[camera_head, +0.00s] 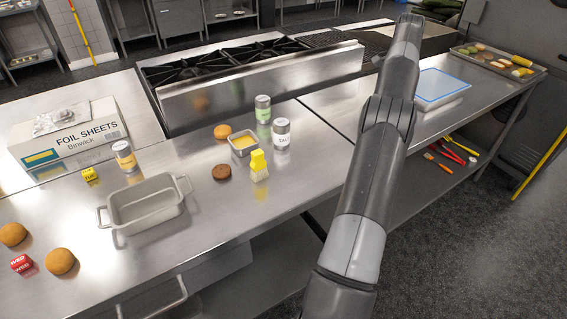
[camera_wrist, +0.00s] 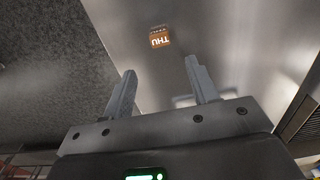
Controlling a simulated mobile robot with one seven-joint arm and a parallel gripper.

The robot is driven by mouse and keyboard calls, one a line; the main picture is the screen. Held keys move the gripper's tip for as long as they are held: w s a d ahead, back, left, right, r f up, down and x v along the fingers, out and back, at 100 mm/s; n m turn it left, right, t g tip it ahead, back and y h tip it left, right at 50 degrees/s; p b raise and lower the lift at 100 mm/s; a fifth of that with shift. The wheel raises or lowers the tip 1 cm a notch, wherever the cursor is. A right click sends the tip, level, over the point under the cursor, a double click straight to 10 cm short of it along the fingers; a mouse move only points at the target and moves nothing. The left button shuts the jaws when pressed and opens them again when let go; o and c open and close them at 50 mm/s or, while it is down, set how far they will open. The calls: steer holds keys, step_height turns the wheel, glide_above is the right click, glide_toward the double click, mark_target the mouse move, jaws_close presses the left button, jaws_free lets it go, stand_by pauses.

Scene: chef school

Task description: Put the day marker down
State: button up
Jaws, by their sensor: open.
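A small brown-orange day marker cube lettered THU (camera_wrist: 160,38) rests on a steel surface in the wrist view. It lies beyond my gripper's fingertips, apart from both. My gripper (camera_wrist: 163,82) is open, with nothing between its fingers. In the head view the arm reaches up and away over the right part of the counter; the gripper and the THU marker cannot be made out there. A yellow day marker (camera_head: 90,174) stands by the foil box, and a red marker lettered WED (camera_head: 21,264) stands between two buns at the left.
The steel counter (camera_head: 215,220) holds a grey roasting pan (camera_head: 147,206), a foil sheets box (camera_head: 68,138), a salt shaker (camera_head: 281,133) and a small yellow-filled tray (camera_head: 243,145). A blue-edged board (camera_head: 440,86) and a food tray (camera_head: 497,61) are at right.

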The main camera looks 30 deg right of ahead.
steer(key=w+a+r+n, duration=0.1)
steer(key=w+a+r, duration=0.1)
steer(key=a+r, duration=0.3)
steer(key=w+a+r+n+t, duration=0.1)
steer(key=w+a+r+n, duration=0.15)
steer(key=a, duration=0.45)
steer(key=w+a+r+n, duration=0.1)
steer(key=w+a+r, duration=0.1)
steer(key=a+r, duration=0.3)
steer(key=s+a+r+n+t+h, duration=0.1)
steer(key=a+r+n, duration=0.1)
steer(key=a, duration=0.8)
steer(key=s+a+r+n+t, duration=0.1)
steer(key=s+a+r+n, duration=0.1)
steer(key=a, duration=0.8)
steer(key=s+a+f+n+t, duration=0.1)
steer(key=s+a+n, duration=0.1)
steer(key=s+a, duration=0.45)
steer(key=s+a+f+n, duration=0.1)
steer(key=s+a+n, duration=0.25)
steer(key=a, duration=0.55)
steer(key=s+a+f+n+t+y, duration=0.1)
steer(key=s+a+f+n, duration=0.3)
steer(key=s+a+f, duration=0.6)
steer(key=s, duration=0.3)
steer(key=shift+s+f+t, duration=0.15)
steer(key=shift+s+t, duration=0.15)
steer(key=shift+o, duration=0.5)
steer(key=shift+w, duration=0.1)
